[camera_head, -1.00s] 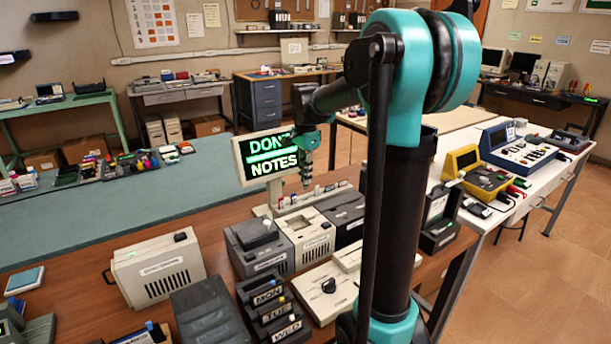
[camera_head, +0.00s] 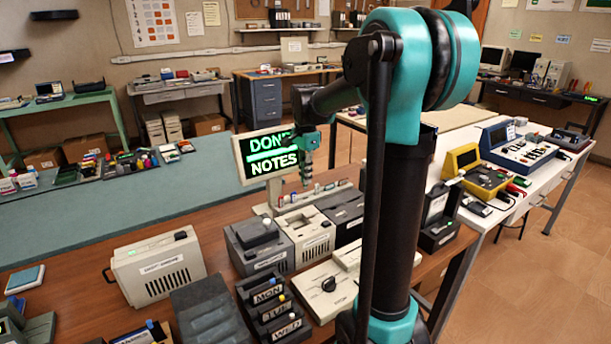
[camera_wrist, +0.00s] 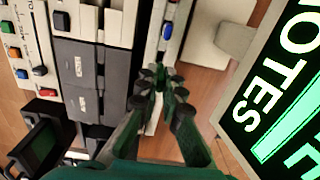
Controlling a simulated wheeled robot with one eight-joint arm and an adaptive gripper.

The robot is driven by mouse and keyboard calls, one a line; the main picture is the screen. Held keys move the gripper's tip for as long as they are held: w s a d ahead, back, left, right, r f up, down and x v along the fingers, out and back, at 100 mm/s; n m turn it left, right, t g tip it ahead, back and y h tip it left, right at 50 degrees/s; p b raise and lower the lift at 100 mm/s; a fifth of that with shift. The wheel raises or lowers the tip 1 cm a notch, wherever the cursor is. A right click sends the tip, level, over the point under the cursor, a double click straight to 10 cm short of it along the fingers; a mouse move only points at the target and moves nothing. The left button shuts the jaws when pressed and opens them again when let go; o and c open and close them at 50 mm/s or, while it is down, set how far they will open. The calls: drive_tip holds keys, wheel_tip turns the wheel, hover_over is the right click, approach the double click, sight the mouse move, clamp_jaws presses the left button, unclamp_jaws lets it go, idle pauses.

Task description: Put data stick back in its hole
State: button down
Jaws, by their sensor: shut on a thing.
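My gripper (camera_head: 305,180) is low over a pale rack (camera_head: 328,194) at the back of the brown workbench. Small coloured sticks stand in the rack. In the wrist view the green fingers (camera_wrist: 161,82) are closed together over the pale rack strip (camera_wrist: 152,42). The data stick between the fingertips is mostly hidden by them, so I cannot tell whether it is in a hole or above it. A blue-topped stick (camera_wrist: 167,30) stands in the strip just beyond the fingertips.
A monitor (camera_head: 268,155) with green and white text stands close beside my gripper. Grey and cream boxes (camera_head: 258,246) stand in front of the rack. Day-labelled holders (camera_head: 272,310) are nearer. A white table (camera_head: 510,190) with instruments is at the right.

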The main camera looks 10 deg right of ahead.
sight(306, 186)
drive_tip(key=shift+f, duration=2.5)
drive_tip(key=c, duration=1.6)
unclamp_jaws()
drive_tip(key=shift+r, duration=4)
